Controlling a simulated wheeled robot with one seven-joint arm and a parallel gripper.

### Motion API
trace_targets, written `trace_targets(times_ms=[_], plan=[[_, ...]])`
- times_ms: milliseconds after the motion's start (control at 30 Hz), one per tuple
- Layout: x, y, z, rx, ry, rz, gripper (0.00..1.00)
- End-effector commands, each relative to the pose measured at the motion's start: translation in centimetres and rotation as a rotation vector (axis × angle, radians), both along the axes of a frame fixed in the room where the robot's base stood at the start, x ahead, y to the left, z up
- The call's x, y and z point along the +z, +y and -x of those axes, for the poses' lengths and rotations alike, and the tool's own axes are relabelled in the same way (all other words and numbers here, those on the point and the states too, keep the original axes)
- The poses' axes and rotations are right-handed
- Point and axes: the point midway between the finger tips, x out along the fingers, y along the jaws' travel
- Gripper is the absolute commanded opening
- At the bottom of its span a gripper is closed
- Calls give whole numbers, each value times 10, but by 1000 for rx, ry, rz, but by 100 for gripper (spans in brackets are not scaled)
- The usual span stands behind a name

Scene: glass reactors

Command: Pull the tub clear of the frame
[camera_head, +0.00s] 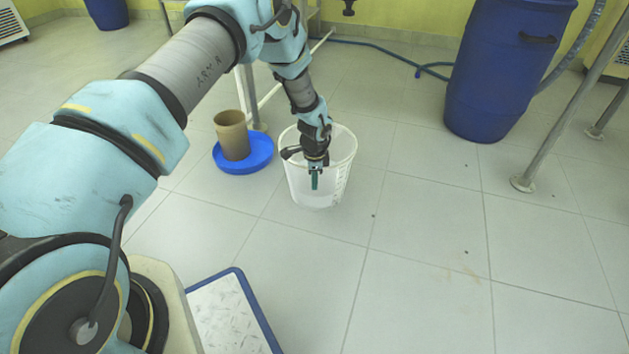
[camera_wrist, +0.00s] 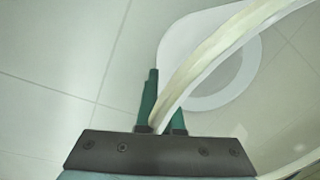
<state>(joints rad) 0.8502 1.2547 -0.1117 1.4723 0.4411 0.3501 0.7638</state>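The tub is a white translucent bucket (camera_head: 338,178) standing upright on the tiled floor, near the middle of the head view. In the wrist view its pale curved rim (camera_wrist: 215,50) runs up to the right from my gripper. My gripper (camera_head: 315,183) points down at the tub's near side. In the wrist view the green fingers of my gripper (camera_wrist: 163,105) stand close on both sides of the rim, with the wall between them; it looks shut on the rim. The frame's pale leg (camera_head: 250,95) stands behind and left of the tub.
A brown cylinder (camera_head: 232,137) stands in a blue dish (camera_head: 258,160) just left of the tub. A blue barrel (camera_head: 495,75) and a metal leg (camera_head: 555,120) stand to the right. A blue-edged tray (camera_head: 262,315) lies in front. The floor right and front of the tub is clear.

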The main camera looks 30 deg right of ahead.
Motion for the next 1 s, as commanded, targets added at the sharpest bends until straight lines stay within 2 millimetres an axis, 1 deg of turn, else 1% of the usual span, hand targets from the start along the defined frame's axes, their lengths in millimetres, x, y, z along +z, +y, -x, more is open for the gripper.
trace_targets(times_ms=[300,333,400,600,633,867,967,1000], plan=[[-1,2,1,1,3,-5,0],[-1,2,1,1,3,-5,6],[-1,2,1,1,3,-5,14],[-1,1,1,1,1,-2,36],[0,1,0,1,1,-2,38],[0,0,0,1,0,-1,38],[7,0,0,1,0,0,38],[12,0,0,1,-1,1,38]])
